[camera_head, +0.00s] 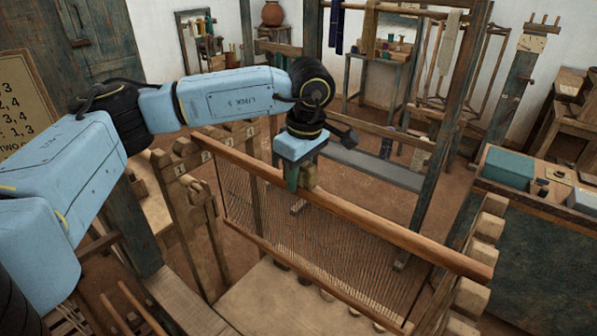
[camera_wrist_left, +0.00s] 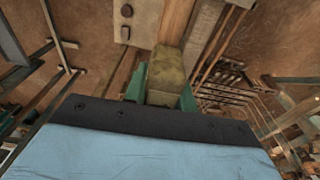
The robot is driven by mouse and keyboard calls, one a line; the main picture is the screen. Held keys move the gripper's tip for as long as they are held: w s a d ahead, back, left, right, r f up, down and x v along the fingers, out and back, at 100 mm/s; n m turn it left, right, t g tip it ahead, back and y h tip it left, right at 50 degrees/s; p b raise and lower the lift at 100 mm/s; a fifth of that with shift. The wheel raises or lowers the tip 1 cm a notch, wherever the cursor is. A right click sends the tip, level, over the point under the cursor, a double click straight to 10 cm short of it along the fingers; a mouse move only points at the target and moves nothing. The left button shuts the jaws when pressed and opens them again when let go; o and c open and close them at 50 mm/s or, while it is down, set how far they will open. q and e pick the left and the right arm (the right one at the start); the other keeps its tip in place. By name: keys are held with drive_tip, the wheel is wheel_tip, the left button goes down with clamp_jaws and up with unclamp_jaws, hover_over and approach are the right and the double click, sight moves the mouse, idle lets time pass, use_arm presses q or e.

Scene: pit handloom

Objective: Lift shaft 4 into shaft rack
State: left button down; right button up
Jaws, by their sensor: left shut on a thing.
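A long shaft (camera_head: 390,227) with a wooden top bar, many thin heddles and a lower bar spans the middle of the head view, slanting down to the right. My left gripper (camera_head: 300,180) is above its top bar, with its green fingers shut on a wooden block there. In the left wrist view the block (camera_wrist_left: 165,72) sits between the fingers. The shaft rack (camera_head: 183,168) has numbered wooden posts at the left and stepped wooden blocks (camera_head: 484,228) at the right. The shaft's ends lie close to both sides; whether they rest there I cannot tell. My right gripper is not in view.
A bench (camera_head: 530,200) with a teal box (camera_head: 508,168) stands at the right. Upright loom posts (camera_head: 450,110) and a grey beam (camera_head: 375,168) are behind the shaft. A written board (camera_head: 22,108) is at the far left. Bare floor shows behind the shaft.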

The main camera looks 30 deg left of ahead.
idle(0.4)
use_arm(q)
drive_tip(key=c, duration=1.1)
unclamp_jaws()
drive_tip(key=shift+o, duration=0.2)
drive_tip(key=shift+r, duration=0.1)
drive_tip(key=r, duration=0.4)
drive_tip(key=d+r+b, duration=0.1)
drive_tip(key=r, duration=0.7)
drive_tip(key=shift+d, duration=0.25)
drive_tip(key=shift+s+r, duration=0.1)
drive_tip(key=shift+r, duration=0.5)
